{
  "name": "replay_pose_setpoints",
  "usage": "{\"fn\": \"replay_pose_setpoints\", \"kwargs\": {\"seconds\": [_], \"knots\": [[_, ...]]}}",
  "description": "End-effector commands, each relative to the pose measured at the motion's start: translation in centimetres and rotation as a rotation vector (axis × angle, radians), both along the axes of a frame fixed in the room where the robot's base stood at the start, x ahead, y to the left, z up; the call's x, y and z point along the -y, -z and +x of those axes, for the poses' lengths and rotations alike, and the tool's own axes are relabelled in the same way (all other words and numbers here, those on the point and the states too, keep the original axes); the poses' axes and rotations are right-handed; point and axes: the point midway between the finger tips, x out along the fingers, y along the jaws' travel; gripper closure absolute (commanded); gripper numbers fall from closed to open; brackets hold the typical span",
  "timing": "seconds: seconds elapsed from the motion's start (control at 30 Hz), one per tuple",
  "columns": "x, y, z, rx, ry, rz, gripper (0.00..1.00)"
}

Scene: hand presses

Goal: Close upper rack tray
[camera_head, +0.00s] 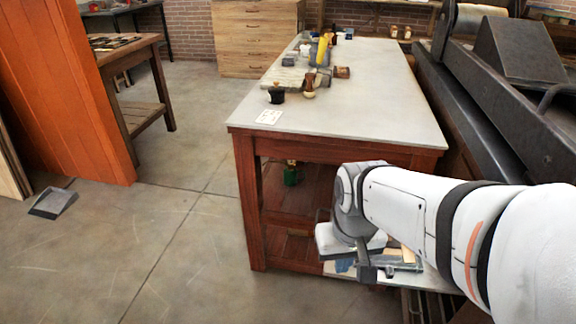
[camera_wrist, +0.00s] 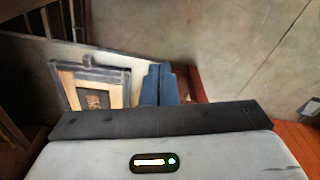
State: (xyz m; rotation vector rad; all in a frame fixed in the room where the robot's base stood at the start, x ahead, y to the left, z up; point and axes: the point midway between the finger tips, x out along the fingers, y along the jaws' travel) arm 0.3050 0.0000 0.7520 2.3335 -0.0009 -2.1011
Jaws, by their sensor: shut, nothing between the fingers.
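A pale rack tray (camera_head: 428,280) sticks out low at the near end of the grey-topped table, with light wooden and other pieces on it. My white arm and wrist hide much of the tray. I cannot tell whether the fingers touch it.
The red-brown table (camera_head: 247,200) has a grey top with small tools and bottles, and a shelf below. Large dark presses (camera_head: 500,120) stand close on the right. The concrete floor at left is open, apart from a dustpan-like object (camera_head: 52,202).

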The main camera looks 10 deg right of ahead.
Motion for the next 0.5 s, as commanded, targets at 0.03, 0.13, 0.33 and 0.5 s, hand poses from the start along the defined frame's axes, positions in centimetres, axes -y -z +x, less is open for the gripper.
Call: {"fn": "replay_pose_setpoints", "kwargs": {"seconds": [0.03,0.13,0.33,0.5], "knots": [[0.0,0.0,0.0,-0.002,-0.004,-0.001,1.00],[-0.3,-0.5,0.6,-0.017,-0.045,-0.012,1.00],[-1.6,-1.8,4.2,-0.116,-0.318,-0.090,1.00],[-4.5,-1.7,8.2,-0.236,-0.676,-0.181,1.00]]}}
